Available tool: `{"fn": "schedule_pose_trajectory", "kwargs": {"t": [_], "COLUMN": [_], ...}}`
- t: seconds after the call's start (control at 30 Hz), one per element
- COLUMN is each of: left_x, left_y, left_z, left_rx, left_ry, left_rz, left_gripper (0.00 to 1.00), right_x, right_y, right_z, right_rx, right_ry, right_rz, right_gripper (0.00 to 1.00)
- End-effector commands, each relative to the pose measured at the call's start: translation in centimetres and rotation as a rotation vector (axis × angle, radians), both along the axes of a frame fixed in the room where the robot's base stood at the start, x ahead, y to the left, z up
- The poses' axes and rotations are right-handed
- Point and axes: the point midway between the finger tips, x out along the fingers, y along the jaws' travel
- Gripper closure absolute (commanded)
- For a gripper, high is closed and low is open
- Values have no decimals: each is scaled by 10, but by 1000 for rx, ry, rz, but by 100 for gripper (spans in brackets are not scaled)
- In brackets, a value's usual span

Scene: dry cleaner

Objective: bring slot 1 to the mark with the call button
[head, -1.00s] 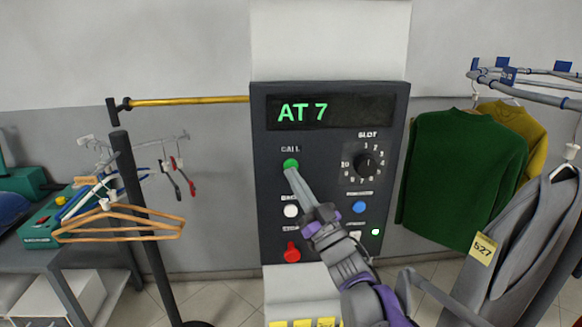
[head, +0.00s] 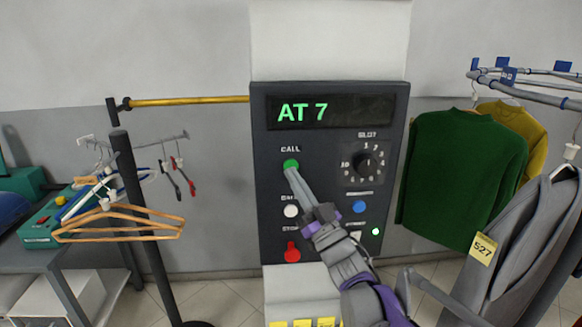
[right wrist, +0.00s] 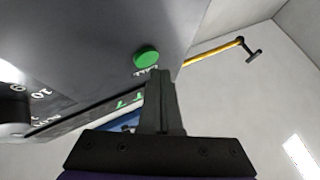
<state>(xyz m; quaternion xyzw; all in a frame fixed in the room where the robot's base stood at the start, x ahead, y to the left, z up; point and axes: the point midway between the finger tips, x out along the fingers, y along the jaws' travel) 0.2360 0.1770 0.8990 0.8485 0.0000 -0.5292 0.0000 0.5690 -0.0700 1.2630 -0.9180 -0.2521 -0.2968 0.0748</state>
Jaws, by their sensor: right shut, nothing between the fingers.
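The dark control panel (head: 330,135) stands upright in the middle of the head view. Its display (head: 330,112) reads "AT 7" in green. The green call button (head: 291,165) is at the panel's left and also shows in the right wrist view (right wrist: 146,57). The slot dial (head: 364,161) is at the panel's right, ringed by numbers; its exact pointing is too small to tell. My right gripper (head: 291,174) is shut and empty, its tips just below the call button; contact cannot be told. In the wrist view, the fingers (right wrist: 161,80) end beside the button. My left gripper is not in view.
Below the call button are a white button (head: 291,211) and a red stop control (head: 292,251); a blue button (head: 359,207) is at right. A green sweater (head: 460,170) and a grey garment tagged 527 (head: 530,240) hang at right. Wooden hangers (head: 120,222) hang at left.

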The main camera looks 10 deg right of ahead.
Motion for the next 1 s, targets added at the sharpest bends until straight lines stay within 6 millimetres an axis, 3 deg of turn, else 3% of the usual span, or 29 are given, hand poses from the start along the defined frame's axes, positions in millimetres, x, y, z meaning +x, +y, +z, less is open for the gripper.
{"fn": "schedule_pose_trajectory", "kwargs": {"t": [1.0], "left_x": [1], "left_y": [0], "left_z": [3], "left_rx": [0], "left_ry": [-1], "left_rz": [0], "left_gripper": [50], "right_x": [13], "right_y": [0], "right_z": [0], "right_rx": [0], "right_ry": [0], "right_rz": [0], "right_gripper": [100]}}
